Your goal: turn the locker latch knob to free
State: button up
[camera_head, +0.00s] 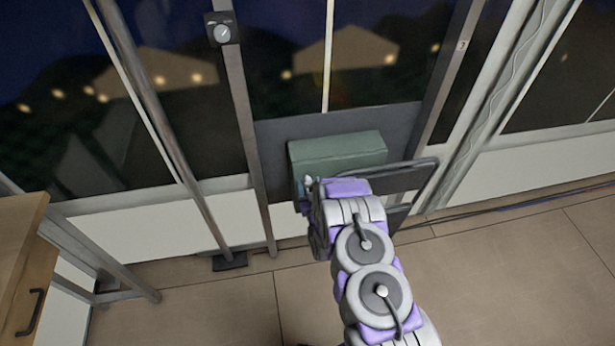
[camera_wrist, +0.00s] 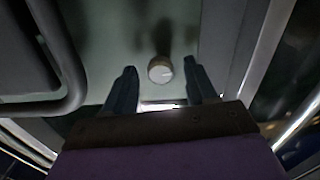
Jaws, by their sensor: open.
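The green locker box (camera_head: 338,152) hangs low on a dark panel between two posts. In the wrist view its pale green face (camera_wrist: 115,40) fills the upper middle. A small round pale latch knob (camera_wrist: 160,68) with a light mark on it sits on that face. My gripper (camera_wrist: 160,72) is open, with one dark finger on each side of the knob and a gap visible on both sides. In the head view my gripper (camera_head: 304,190) is at the locker's lower left end, and my wrist covers part of that end.
A black box with a dial (camera_head: 222,33) is on the left post. A dark frame (camera_head: 400,170) juts out right of the locker; its rounded bar (camera_wrist: 68,75) is close on the wrist view's left. A wooden cabinet (camera_head: 22,260) stands far left.

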jog(key=shift+w+a, duration=0.2)
jog(key=shift+w, duration=0.2)
jog(key=shift+d, duration=0.1)
jog(key=c, duration=1.1)
jog(key=shift+o, duration=0.2)
jog(key=shift+r+m, duration=0.1)
jog(key=shift+m, duration=0.4)
jog(key=o, duration=1.1)
jog(key=shift+c, duration=0.2)
jog(key=shift+s, duration=0.1)
